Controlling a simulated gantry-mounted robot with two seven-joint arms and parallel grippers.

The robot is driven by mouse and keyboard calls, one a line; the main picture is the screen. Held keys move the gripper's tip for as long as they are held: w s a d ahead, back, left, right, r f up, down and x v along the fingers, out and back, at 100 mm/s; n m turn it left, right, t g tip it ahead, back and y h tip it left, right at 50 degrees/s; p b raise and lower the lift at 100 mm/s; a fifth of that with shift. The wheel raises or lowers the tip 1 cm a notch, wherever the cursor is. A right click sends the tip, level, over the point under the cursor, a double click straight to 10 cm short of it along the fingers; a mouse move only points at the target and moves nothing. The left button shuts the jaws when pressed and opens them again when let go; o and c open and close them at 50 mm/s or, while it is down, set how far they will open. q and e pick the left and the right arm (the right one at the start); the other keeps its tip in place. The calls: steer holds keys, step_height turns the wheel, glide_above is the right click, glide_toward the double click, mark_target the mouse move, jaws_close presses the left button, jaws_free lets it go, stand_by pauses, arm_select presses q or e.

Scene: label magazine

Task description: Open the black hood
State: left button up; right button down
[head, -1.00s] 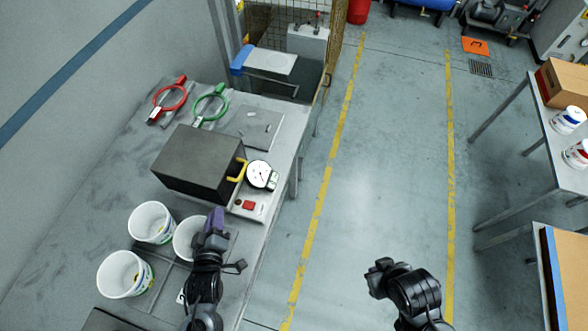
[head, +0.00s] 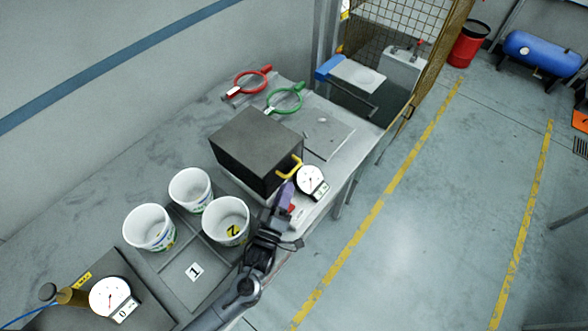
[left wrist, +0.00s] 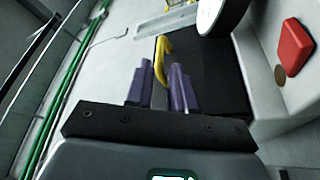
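The black hood (head: 245,148) is a closed dark box on the grey bench, with a yellow handle (head: 291,167) on its right side. My left gripper (head: 284,190) has purple fingers and is just in front of the handle in the head view. In the left wrist view the two fingers (left wrist: 160,84) are apart, and the yellow handle (left wrist: 163,45) shows in the gap at their tips. The hood's dark face (left wrist: 218,72) lies behind. I cannot tell whether a finger touches the handle. My right gripper is out of view.
A round dial gauge (head: 311,180) stands beside the handle, and a red button (left wrist: 293,47) is close by. Several white tubs (head: 149,228) stand left of my arm. Red (head: 252,80) and green (head: 286,98) rings lie behind the hood. Open floor lies right of the bench.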

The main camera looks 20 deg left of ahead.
mark_target(294, 169)
arm_select(q)
steer(key=x, duration=0.7)
steer(key=shift+w+p, duration=0.2)
steer(key=shift+p, duration=0.1)
jaws_close()
